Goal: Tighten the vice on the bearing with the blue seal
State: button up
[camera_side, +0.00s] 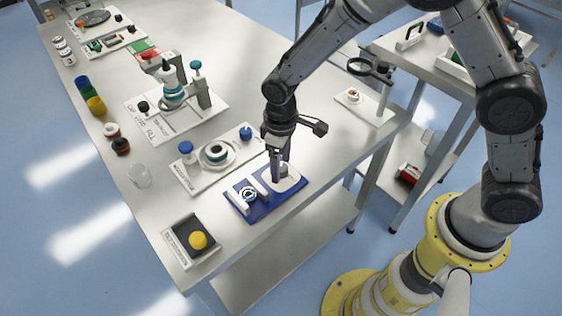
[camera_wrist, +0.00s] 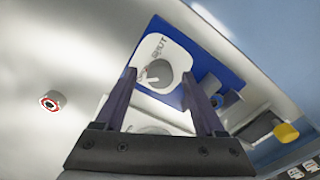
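The vice has a blue base (camera_side: 238,211) near the front edge of the table, with white jaws on its left part. The bearing with the blue seal (camera_side: 249,194) sits between the jaws; in the wrist view the bearing (camera_wrist: 217,100) is partly hidden by the jaw. On the right part of the base is a white plate with lettering (camera_wrist: 172,48) and a round grey knob (camera_wrist: 158,72). My gripper (camera_side: 278,178) points down over this plate. In the wrist view its two fingers (camera_wrist: 159,74) are apart, with the knob showing between them.
A box with a yellow button (camera_side: 198,240) stands to the front left. A magnifier stand (camera_side: 382,100) is at the right. A small red-ringed part (camera_wrist: 51,100) shows in the wrist view.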

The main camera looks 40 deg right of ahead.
aim_at(282, 166)
notch_tip(282, 166, up, 14)
dwell(0.7)
jog(key=shift+f, duration=0.1)
jog(key=s+d+r+m+t, duration=0.35)
jog(key=s+d+r, duration=0.35)
jog(key=d+r, duration=0.5)
jog(key=s+d+f+m+t, duration=0.1)
jog(key=s+d, duration=0.1)
jog(key=s, duration=0.5)
jog(key=s+d+f+m+t, duration=0.1)
jog(key=s+d, duration=0.1)
jog(key=s, duration=0.6)
jog(key=shift+d+f, duration=0.4)
